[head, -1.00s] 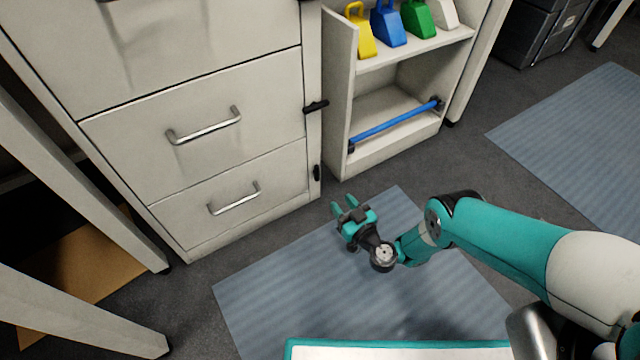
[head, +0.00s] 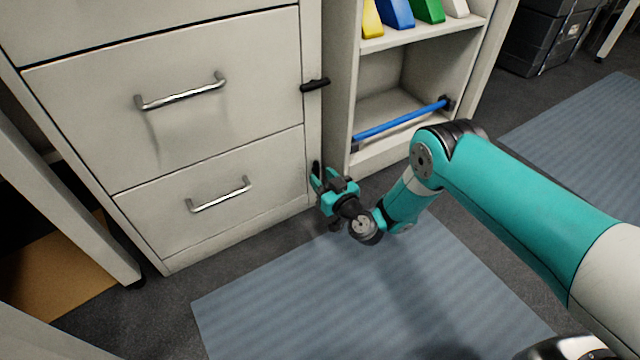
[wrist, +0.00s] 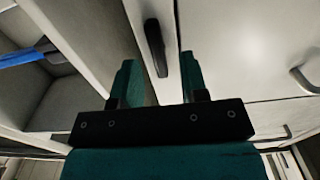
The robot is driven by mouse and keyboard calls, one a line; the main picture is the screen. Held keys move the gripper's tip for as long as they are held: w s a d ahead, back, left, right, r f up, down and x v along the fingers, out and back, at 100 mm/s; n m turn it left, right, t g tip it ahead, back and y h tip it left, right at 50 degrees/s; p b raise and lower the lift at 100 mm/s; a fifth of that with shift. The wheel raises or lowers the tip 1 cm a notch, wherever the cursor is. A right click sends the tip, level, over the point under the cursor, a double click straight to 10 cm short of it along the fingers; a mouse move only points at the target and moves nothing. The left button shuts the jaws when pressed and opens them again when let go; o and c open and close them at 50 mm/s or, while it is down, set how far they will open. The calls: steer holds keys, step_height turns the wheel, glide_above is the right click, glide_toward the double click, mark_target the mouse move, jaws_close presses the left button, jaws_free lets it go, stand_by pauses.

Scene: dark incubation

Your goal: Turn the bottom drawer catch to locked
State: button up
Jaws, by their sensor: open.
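The bottom drawer catch (head: 316,168) is a small black lever on the pale post right of the bottom drawer (head: 210,205). It stands upright, along the post, and is partly hidden by my gripper in the head view. My gripper (head: 322,178) is open and close in front of the post at the catch's height. In the wrist view the whole catch (wrist: 155,48) shows beyond and between the two teal fingers of my gripper (wrist: 160,78). The fingers lie to either side of its line; I cannot tell whether they touch it.
A second black catch (head: 315,85) higher on the post lies crosswise. Metal drawer handles (head: 218,194) stick out to the left. An open shelf unit with a blue bar (head: 400,120) stands to the right. A grey-blue mat (head: 350,290) covers the floor in front.

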steer(key=shift+b+x, duration=0.4)
steer(key=shift+x, duration=0.35)
steer(key=shift+r, duration=0.1)
jaws_close()
